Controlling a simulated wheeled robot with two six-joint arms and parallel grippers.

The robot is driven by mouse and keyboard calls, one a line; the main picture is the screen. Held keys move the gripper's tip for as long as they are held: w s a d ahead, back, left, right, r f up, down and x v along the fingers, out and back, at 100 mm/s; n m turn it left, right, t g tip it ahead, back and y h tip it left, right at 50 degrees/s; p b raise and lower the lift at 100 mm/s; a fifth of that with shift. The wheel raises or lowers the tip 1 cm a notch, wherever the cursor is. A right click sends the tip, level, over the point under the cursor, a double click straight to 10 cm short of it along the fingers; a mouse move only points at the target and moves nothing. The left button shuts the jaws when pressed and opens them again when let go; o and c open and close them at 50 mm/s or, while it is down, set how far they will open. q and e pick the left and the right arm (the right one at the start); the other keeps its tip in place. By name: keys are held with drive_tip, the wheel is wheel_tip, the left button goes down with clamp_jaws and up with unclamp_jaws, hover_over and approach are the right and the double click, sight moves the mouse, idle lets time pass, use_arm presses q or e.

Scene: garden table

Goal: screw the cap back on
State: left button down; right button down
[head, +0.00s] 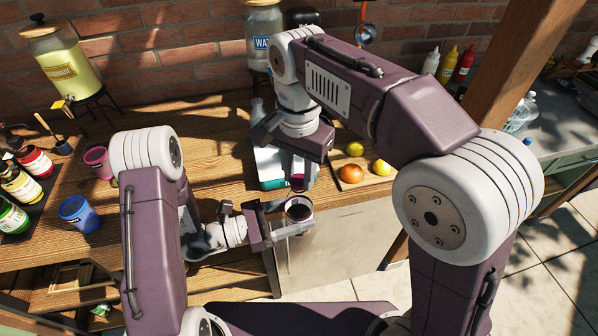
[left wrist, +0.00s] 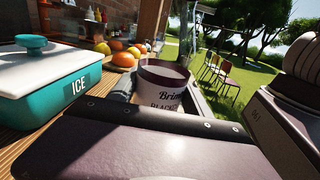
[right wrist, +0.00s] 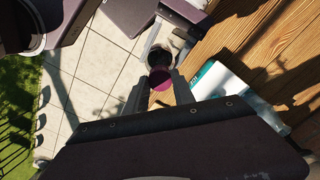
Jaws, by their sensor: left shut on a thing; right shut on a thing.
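A jar (head: 299,213) with a dark opening stands upright in my left gripper (head: 290,226), held just in front of the table's front edge. In the left wrist view the jar (left wrist: 163,86) shows a pale label with dark lettering, partly hidden, and an uncovered mouth. My right gripper (head: 298,176) points down and is shut on a small purple cap (head: 296,183). The cap is above the jar and apart from it. In the right wrist view the cap (right wrist: 160,79) sits between the fingertips, overlapping the jar (right wrist: 158,56) beyond it.
A white and teal ice box (left wrist: 40,75) stands on the wooden table close behind the jar. Fruit lies on a board (head: 372,184) to the right. A blue cup (head: 78,215) and a pink cup (head: 97,160) stand to the left. Open floor lies in front on the right.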

drive_tip(key=m, duration=0.6)
drive_tip(key=shift+m, duration=0.4)
drive_tip(key=m, duration=0.3)
drive_tip(key=shift+m, duration=0.3)
drive_tip(key=m, duration=0.5)
drive_tip(key=shift+m, duration=0.3)
drive_tip(key=m, duration=0.4)
drive_tip(key=c, duration=1.1)
unclamp_jaws()
drive_tip(key=shift+o, duration=0.2)
